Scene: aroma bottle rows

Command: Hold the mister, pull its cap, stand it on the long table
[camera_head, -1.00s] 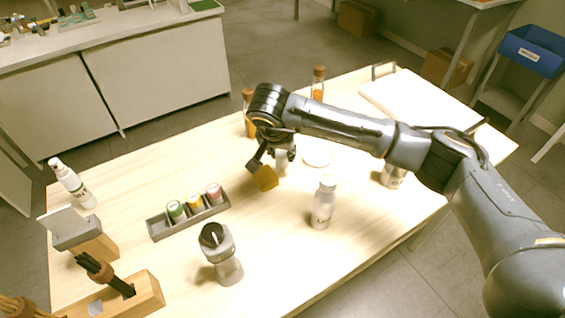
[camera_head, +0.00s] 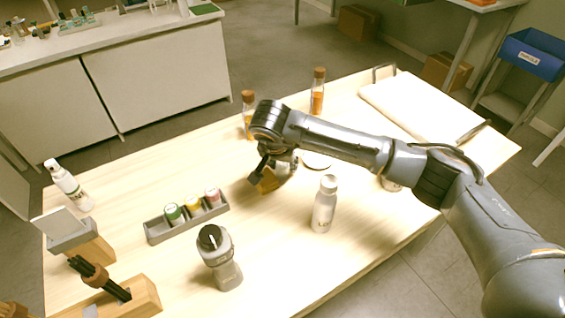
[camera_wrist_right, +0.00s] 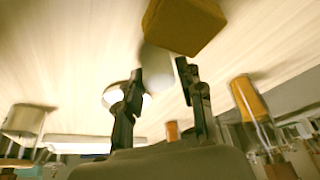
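My right gripper (camera_head: 266,178) is low over the middle of the long table (camera_head: 130,185), beside a mustard-coloured block (camera_head: 268,182). In the right wrist view its fingers (camera_wrist_right: 160,80) stand apart. The block (camera_wrist_right: 185,22) lies beyond the fingertips, and a pale rounded thing (camera_wrist_right: 158,60) shows between and beyond them. The arm mostly hides this pale thing in the head view, and contact is unclear. A white bottle with a spray-like top (camera_head: 68,185) stands at the table's far left. I cannot tell which of these is the mister. My left gripper is out of view.
A grey tray (camera_head: 160,230) holds small jars. Two corked bottles (camera_head: 317,92) (camera_head: 249,118) stand behind, near a pale board (camera_head: 405,108). Wooden holders (camera_head: 140,300) stand front left.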

